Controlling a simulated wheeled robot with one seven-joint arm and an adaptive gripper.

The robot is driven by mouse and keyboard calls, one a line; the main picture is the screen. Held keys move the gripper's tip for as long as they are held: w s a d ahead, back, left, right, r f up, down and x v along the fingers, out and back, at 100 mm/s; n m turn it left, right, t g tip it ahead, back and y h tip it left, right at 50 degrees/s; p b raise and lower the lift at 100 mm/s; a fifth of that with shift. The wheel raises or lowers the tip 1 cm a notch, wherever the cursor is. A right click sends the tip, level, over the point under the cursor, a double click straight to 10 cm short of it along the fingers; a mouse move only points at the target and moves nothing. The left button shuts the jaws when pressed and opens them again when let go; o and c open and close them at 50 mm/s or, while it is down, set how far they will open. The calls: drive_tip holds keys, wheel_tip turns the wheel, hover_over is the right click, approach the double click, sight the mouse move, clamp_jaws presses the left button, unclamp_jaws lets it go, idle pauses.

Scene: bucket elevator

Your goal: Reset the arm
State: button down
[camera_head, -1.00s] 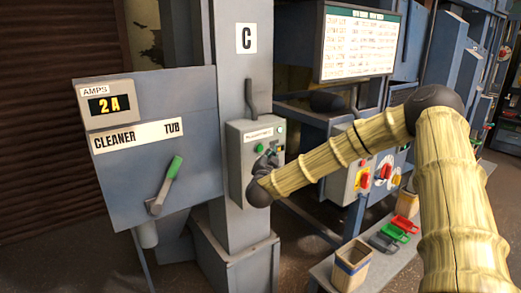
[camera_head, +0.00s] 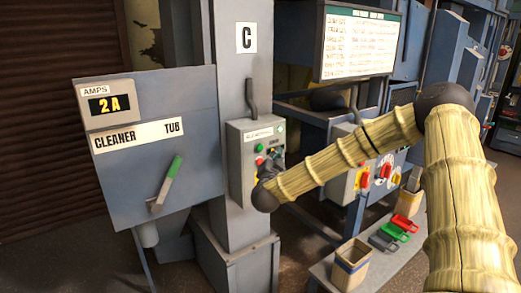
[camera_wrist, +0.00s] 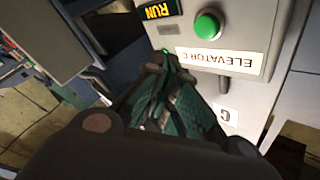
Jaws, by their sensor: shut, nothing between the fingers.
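My arm reaches in from the right in the head view, with my gripper (camera_head: 268,168) in front of the grey control box (camera_head: 238,165) on the column marked C. The gripper is partly hidden behind my wrist there. In the wrist view my gripper (camera_wrist: 165,58) is shut and empty, its dark fingertips together close to the face of the control box (camera_wrist: 262,15). That box carries a lit RUN display (camera_wrist: 157,10), a green button (camera_wrist: 207,26) and a label reading ELEVATOR C (camera_wrist: 218,60), upside down. I cannot tell whether the fingertips touch the box.
A panel labelled CLEANER TUB (camera_head: 138,135) with a green-handled lever (camera_head: 168,180) stands left. A screen (camera_head: 360,42) hangs behind my arm.

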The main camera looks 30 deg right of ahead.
drive_tip(key=s+a+f+n+y+b, duration=0.1)
drive_tip(key=a+f+n+y, duration=0.2)
drive_tip(key=a+f, duration=0.45)
drive_tip(key=s+a+f+n+y, duration=0.1)
drive_tip(key=a+f+n+y, duration=0.3)
drive_tip(key=f, duration=0.6)
drive_tip(key=s+a+f+n+g+y+b, duration=0.1)
drive_tip(key=s+a+f, duration=0.25)
drive_tip(key=f, duration=0.25)
drive_tip(key=s+a+f+n+g+y, duration=0.1)
drive_tip(key=s+a+f+y, duration=0.1)
drive_tip(key=s+a+f, duration=0.3)
drive_tip(key=s+a+f+n+g+y+b, duration=0.1)
drive_tip(key=s+a+f, duration=0.15)
drive_tip(key=f, duration=0.45)
drive_tip(key=s+a+f+n+g+y+b, duration=0.1)
drive_tip(key=s+a+f+n+g, duration=0.15)
drive_tip(key=s+f, duration=0.55)
drive_tip(key=s+a+f+n+g+y, duration=0.1)
drive_tip(key=s+a+f+g, duration=0.4)
drive_tip(key=s, duration=0.5)
drive_tip(key=s+f+n+g, duration=0.1)
drive_tip(key=s+f+g, duration=0.1)
drive_tip(key=s, duration=0.7)
drive_tip(key=s+d+f+g+b, duration=0.1)
drive_tip(key=s+f, duration=0.3)
drive_tip(key=s, duration=0.6)
drive_tip(key=shift+s+d+n+g, duration=0.25)
drive_tip(key=shift+s+n+g, duration=0.1)
drive_tip(key=shift+g, duration=0.3)
